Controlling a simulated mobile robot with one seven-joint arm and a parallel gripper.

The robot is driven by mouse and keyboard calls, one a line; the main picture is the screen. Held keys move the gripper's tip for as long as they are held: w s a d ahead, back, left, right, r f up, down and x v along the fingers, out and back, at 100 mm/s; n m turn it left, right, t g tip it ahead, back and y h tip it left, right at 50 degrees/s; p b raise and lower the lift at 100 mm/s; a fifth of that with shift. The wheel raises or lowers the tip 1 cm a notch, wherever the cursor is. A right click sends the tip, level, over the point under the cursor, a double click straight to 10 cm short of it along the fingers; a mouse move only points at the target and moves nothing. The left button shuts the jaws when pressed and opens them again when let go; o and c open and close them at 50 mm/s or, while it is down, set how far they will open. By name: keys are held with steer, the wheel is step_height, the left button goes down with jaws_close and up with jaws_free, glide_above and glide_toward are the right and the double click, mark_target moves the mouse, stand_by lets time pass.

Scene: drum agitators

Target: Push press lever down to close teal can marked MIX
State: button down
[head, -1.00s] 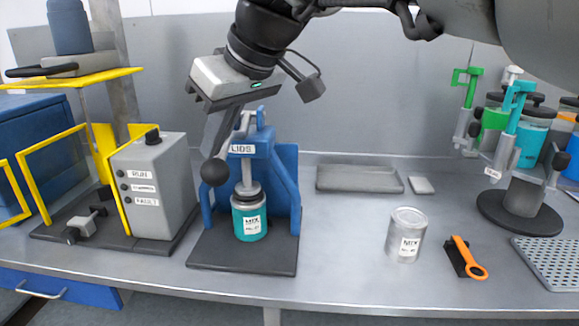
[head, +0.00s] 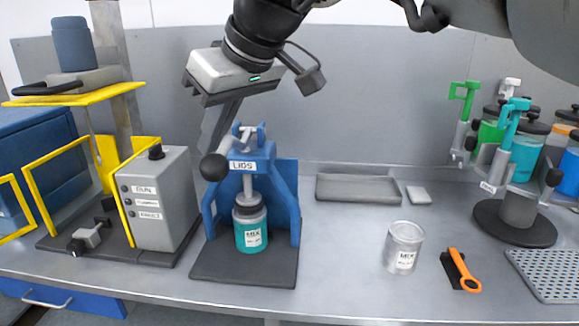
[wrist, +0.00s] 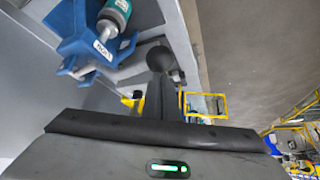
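The teal can marked MIX (head: 252,236) stands upright on the base of the blue press (head: 256,150), under its ram (head: 247,187). A dark plate hides the can's top, so I cannot tell how the lid sits. The press lever ends in a black ball knob (head: 214,167) at the left of the press, about level with the LIDS label. My gripper (head: 208,148) points down, its fingers together, with the tips at or very near the lever by the knob; contact is unclear. The wrist view shows the knob (wrist: 160,60) just beyond the fingers, and the can (wrist: 115,14).
A grey control box (head: 160,200) and yellow frame stand left of the press. A silver MIX can (head: 404,247), an orange-handled tool (head: 463,270) and a shallow grey tray (head: 358,188) lie to the right. A carousel of jars (head: 515,215) stands far right. The bench between press and silver can is clear.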

steer(key=shift+r+p, duration=0.85)
steer(key=shift+r, duration=0.35)
step_height(320, 180, up, 15)
steer(key=w+p, duration=0.2)
steer(key=p, duration=1.2)
steer(key=shift+w+d+r, duration=0.1)
steer(key=shift+d, duration=0.05)
steer(key=s+d+f+m+h, duration=0.2)
steer(key=s+d+f, duration=0.3)
steer(key=d, duration=0.4)
steer(key=s+d+f+m+t+h, duration=0.1)
steer(key=s+d+f+m, duration=0.4)
steer(key=d+f, duration=0.3)
steer(key=s+d+f+m+h, duration=0.2)
steer(key=s+d+f+m, duration=0.2)
steer(key=d+f, duration=0.3)
steer(key=s+d, duration=0.1)
steer(key=d, duration=0.1)
steer(key=shift+s+d+t+h, duration=0.15)
steer(key=shift+d+t+h, duration=0.15)
steer(key=shift+d+t, duration=0.1)
